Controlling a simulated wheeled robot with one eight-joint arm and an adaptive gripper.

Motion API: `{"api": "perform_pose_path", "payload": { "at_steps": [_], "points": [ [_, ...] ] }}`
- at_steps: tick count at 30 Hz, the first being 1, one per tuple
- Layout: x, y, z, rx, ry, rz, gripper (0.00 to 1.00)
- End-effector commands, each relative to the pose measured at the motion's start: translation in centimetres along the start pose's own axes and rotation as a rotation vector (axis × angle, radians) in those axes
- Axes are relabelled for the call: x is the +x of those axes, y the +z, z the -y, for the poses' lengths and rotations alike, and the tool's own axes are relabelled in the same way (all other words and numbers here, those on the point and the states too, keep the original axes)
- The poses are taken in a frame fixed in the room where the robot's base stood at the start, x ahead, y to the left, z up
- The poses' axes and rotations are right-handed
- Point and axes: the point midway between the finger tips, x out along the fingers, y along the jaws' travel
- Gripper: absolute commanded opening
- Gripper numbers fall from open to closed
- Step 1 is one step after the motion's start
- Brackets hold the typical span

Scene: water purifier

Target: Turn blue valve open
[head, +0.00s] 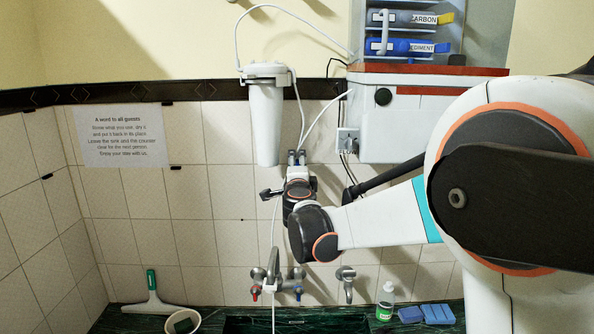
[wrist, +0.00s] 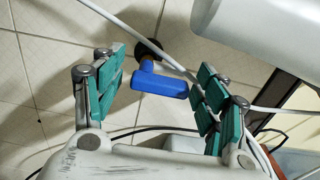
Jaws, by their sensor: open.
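The blue valve handle (wrist: 160,84) shows in the wrist view, joined to a dark round fitting (wrist: 149,49) at the tiled wall. My gripper (wrist: 158,72) is open, with one green-padded finger to the left of the handle and one to the right. The right finger is close to the handle's right end; I cannot tell if they touch. In the head view my gripper (head: 297,158) is up at the wall, right of the white filter housing. I cannot make out the blue valve there; my gripper and wrist are in front of that area.
A white tube (wrist: 150,33) runs past the handle towards the right finger. The white filter housing (head: 266,125) hangs close by on the left, and a white box (head: 395,125) is on the right. Sink taps (head: 276,284), one with a blue handle, are below.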

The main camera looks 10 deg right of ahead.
Motion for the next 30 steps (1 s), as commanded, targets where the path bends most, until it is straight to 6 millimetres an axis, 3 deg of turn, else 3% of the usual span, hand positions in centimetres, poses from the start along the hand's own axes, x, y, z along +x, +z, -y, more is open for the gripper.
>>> {"api": "perform_pose_path", "payload": {
  "at_steps": [7,21,30],
  "points": [
    [-1.9,0.0,0.0,0.0,0.0,0.0,0.67],
    [-10.4,0.0,0.0,0.0,0.0,0.001,0.67],
    [-12.2,0.0,0.0,0.0,0.0,0.002,0.67]
  ]
}}
